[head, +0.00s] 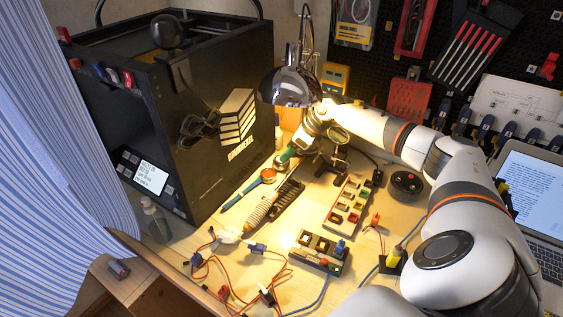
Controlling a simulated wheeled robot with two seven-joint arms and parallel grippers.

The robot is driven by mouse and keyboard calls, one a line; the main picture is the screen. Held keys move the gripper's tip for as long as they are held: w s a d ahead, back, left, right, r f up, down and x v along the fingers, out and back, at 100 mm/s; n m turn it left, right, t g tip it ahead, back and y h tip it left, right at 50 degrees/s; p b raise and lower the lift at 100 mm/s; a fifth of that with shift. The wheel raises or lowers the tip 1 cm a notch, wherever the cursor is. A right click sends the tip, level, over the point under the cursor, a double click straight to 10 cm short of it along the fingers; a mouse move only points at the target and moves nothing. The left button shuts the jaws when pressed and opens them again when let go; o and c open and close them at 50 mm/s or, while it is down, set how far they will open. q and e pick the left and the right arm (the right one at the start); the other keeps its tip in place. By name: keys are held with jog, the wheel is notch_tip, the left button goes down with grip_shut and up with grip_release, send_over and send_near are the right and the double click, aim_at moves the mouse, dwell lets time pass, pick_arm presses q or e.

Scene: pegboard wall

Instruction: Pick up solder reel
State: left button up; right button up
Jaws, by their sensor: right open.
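A round black disc with a reddish centre (406,182) lies on the bench right of the middle, and looks most like the solder reel, though I cannot tell for sure. My right gripper (292,150) is at the end of the white arm that reaches in from the right, beneath the lamp. It is open, with its small fingertips among the tools and hard to make out. It is apart from the black disc, to its left. A round silver and green piece and an orange-topped round piece (268,174) are close to the gripper. My left gripper is not in view.
A black printer (180,110) stands at the left, and a chrome lamp (291,87) hangs above the gripper. A soldering iron stand (288,200), a component tray (347,207), a terminal board (318,251) and loose wires crowd the bench. A laptop (530,180) is at the right.

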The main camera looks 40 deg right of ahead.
aim_at(281, 167)
jog(key=x, duration=0.5)
jog(key=shift+d+f, duration=0.1)
jog(key=shift+f, duration=0.05)
jog(key=c, duration=0.7)
jog(key=shift+p, duration=0.3)
jog(key=shift+c, duration=0.2)
